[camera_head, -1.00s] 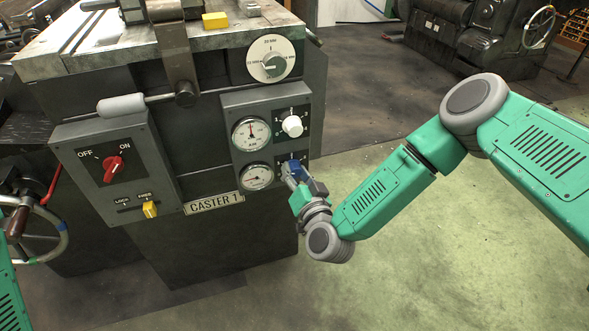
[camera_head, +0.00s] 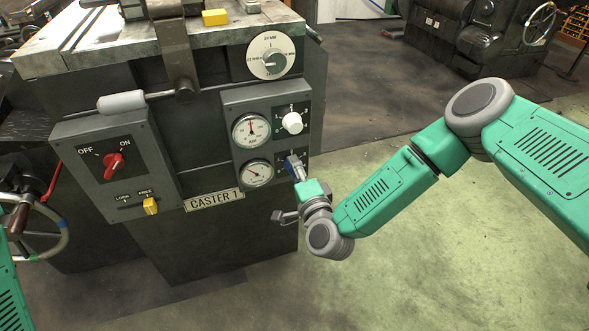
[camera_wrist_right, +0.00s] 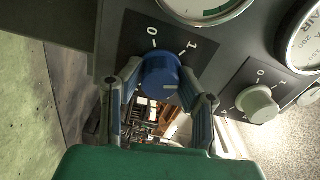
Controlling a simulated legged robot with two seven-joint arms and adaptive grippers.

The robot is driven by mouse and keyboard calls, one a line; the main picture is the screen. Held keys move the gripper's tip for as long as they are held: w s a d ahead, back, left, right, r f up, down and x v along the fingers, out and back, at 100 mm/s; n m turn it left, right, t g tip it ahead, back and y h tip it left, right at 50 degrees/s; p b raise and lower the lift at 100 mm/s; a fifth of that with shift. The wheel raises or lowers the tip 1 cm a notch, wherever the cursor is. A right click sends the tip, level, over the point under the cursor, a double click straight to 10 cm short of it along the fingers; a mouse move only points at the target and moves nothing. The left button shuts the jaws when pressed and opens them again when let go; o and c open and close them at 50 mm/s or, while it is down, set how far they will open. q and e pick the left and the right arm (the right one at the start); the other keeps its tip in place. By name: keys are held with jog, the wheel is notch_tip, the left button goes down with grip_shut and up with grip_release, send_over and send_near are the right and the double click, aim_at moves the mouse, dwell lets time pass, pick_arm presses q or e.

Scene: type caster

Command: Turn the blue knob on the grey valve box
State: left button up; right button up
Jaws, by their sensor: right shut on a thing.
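The blue knob (camera_head: 290,168) is on the lower right of the grey valve box (camera_head: 238,152), beside the lower gauge, and my gripper partly covers it. The right wrist view shows the knob (camera_wrist_right: 160,74) up close, with a pale mark toward its right side and the printed 0 and 1 above it. My right gripper (camera_wrist_right: 163,84) is shut on the knob, one finger on each side. In the head view the right gripper (camera_head: 293,170) reaches it from below right. Only part of my left arm shows at the lower left edge; its gripper is out of view.
A white knob (camera_head: 292,123) sits just above, beside the upper gauge (camera_head: 251,131). A red switch (camera_head: 113,160) and a yellow slider (camera_head: 150,206) are on a box to the left. A handwheel (camera_head: 45,230) stands at far left. The floor at right is clear.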

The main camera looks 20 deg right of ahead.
jog(key=shift+s+f+m, duration=0.15)
jog(key=shift+f+m, duration=0.1)
jog(key=shift+m, duration=0.85)
jog(key=o, duration=1)
jog(key=shift+f, duration=0.1)
jog(key=shift+o, duration=0.6)
jog(key=shift+d, duration=0.1)
jog(key=s, duration=1.2)
jog(key=shift+d, duration=0.25)
jog(key=shift+w, duration=0.1)
